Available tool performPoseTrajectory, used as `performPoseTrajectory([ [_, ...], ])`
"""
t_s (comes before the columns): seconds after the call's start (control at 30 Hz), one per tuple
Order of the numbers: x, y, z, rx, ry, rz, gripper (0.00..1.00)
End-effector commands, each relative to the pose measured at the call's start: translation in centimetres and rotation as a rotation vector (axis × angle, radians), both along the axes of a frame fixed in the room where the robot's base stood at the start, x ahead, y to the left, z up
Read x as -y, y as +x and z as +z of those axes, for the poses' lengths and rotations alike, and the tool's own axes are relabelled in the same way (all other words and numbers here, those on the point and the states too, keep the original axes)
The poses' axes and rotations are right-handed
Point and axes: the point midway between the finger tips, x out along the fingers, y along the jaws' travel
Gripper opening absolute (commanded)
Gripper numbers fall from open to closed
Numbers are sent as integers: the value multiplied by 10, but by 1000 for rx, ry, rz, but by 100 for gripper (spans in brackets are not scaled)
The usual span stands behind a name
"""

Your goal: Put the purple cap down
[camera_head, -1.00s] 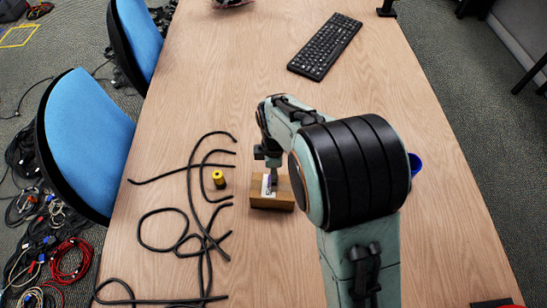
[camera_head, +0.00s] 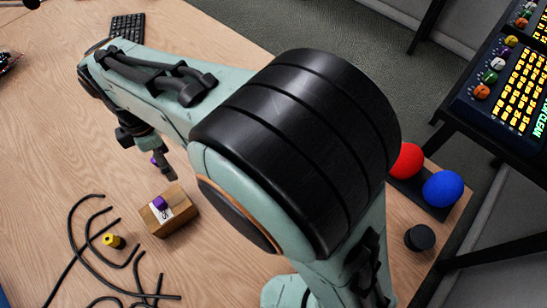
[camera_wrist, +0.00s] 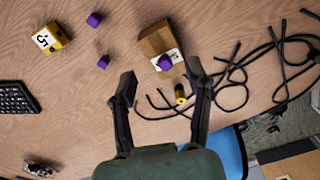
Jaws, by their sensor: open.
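A purple cap (camera_head: 160,202) rests on the white label on top of a small brown box (camera_head: 178,218); the cap (camera_wrist: 165,62) and box (camera_wrist: 157,38) also show in the wrist view. My gripper (camera_head: 167,170) is above the table beyond the box in the head view, apart from the cap. In the wrist view my gripper (camera_wrist: 161,80) has its two fingers spread with nothing between them. Two other purple caps (camera_wrist: 94,19) (camera_wrist: 103,62) lie on the table in the wrist view.
A yellow cylinder (camera_head: 113,241) and black cables (camera_head: 75,235) lie left of the box. A yellow block with a white label (camera_wrist: 50,38) and a keyboard (camera_wrist: 17,97) show in the wrist view. Red (camera_head: 406,160) and blue (camera_head: 442,188) balls stand at the right edge.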

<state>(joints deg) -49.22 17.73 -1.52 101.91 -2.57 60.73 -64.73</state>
Motion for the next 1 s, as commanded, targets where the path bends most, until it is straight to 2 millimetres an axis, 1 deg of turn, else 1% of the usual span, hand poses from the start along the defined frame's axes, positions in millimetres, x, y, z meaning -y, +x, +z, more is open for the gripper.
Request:
performPoseTrajectory([
  [0.03,40,7,14,0,9,-191,51],
  [0.07,65,7,21,-5,10,-322,51],
  [0.1,98,3,28,-10,12,-505,51],
  [0.17,145,-9,36,-18,16,-784,51],
  [0.2,171,-22,38,-24,17,-961,51],
  [0.27,203,-43,37,-33,19,-1210,51],
  [0.3,220,-57,35,-38,20,-1359,51],
  [0.33,229,-68,33,-42,22,-1459,51],
  [0.4,245,-88,27,-51,20,-1653,51],
  [0.5,255,-107,21,-59,20,-1827,51],
  [0.53,257,-110,19,-61,19,-1857,51],
  [0.63,259,-115,17,-63,18,-1902,51],
  [0.9,258,-114,17,-64,18,-1898,51],
  [0.93,258,-114,17,-63,18,-1898,57],
  [0.97,258,-114,18,-63,18,-1898,67],
  [1.0,258,-114,18,-63,18,-1897,79],
])
